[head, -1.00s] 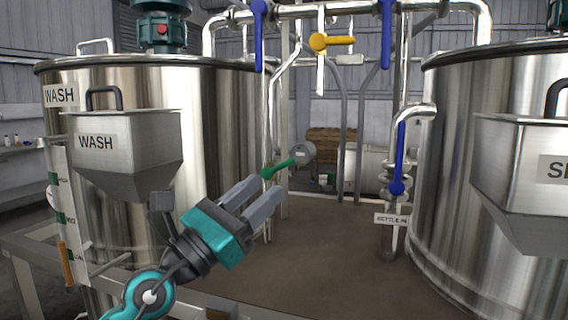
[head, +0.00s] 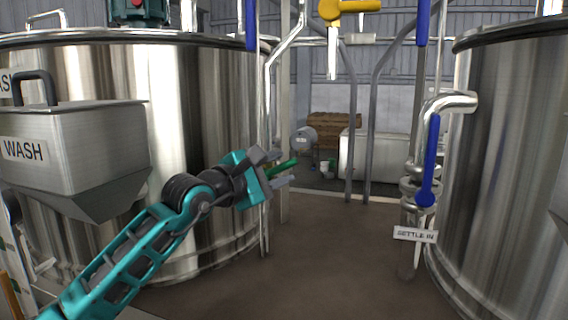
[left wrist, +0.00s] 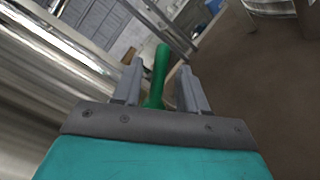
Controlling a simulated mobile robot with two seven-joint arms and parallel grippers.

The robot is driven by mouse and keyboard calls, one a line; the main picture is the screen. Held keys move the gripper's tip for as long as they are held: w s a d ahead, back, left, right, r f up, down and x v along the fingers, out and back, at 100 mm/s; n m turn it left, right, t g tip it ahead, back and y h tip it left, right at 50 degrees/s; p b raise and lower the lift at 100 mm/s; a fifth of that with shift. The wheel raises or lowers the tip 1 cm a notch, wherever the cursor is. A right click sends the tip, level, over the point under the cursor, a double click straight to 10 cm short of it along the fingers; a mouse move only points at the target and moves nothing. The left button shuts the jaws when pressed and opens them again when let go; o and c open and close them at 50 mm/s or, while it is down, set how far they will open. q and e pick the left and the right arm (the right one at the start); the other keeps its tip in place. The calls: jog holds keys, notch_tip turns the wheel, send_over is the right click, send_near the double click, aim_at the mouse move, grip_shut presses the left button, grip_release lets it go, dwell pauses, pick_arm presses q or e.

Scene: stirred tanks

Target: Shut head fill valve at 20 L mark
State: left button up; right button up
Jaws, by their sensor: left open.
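My left gripper (head: 280,168) is open beside the wash tank (head: 190,110), its fingers pointing right. A green valve handle (head: 285,167) lies between its fingers in the head view. In the left wrist view the green handle (left wrist: 158,75) stands between the two grey fingers (left wrist: 160,85), with a gap on either side. The handle's base is hidden behind the gripper. No label on this valve is readable, so I cannot tell whether it is the head fill valve. The level scale is mostly out of view at the left edge. My right gripper is not in view.
A yellow valve handle (head: 345,7) and blue handles (head: 250,25) (head: 422,22) are on the overhead pipes. Another blue handle (head: 430,160) stands above a "SETTLE IN" tag (head: 415,234) by the right tank (head: 510,150). The brown floor (head: 335,255) between the tanks is clear.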

pick_arm(q)
jog(key=shift+x, duration=1.15)
grip_shut()
